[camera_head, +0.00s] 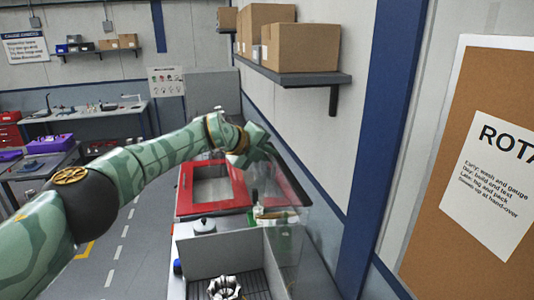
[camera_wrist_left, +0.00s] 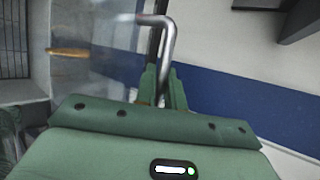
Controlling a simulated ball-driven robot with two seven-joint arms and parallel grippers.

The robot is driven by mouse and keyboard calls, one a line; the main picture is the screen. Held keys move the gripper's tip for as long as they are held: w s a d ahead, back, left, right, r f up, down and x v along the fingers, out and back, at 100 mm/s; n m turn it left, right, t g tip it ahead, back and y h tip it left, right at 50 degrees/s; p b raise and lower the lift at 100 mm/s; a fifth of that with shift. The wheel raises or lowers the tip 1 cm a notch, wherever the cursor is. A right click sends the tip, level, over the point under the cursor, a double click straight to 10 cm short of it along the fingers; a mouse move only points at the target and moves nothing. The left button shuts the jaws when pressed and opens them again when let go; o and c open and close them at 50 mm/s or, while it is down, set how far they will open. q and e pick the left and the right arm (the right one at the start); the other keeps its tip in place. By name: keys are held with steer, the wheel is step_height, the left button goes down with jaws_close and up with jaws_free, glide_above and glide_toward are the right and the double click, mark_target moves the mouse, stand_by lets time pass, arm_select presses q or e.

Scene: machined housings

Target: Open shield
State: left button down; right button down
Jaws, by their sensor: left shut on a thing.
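The shield (camera_head: 308,232) is a clear, see-through panel standing on the right side of the bench, near the wall in the head view. Its clear sheet also seems to show at the left of the left wrist view (camera_wrist_left: 105,62). My left gripper (camera_head: 266,148) is at the panel's upper far end in the head view. In the left wrist view its green fingers (camera_wrist_left: 163,86) are shut on a bent grey metal handle (camera_wrist_left: 168,36). The grip is partly hidden by the gripper body. My right gripper is in neither view.
A red-framed machine (camera_head: 183,190) stands beyond the bench. A grey lidded pot (camera_head: 204,226), a small bottle and green items sit nearby. A metal part (camera_head: 224,288) lies in a grey-walled bay. A shelf with cardboard boxes (camera_head: 302,48) and a blue post (camera_head: 385,120) stand right.

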arm_select(q)
steer(key=shift+s+d+f, duration=0.1)
steer(key=shift+f, duration=0.35)
steer(key=c, duration=1.5)
jaws_free()
steer(key=shift+r, duration=0.25)
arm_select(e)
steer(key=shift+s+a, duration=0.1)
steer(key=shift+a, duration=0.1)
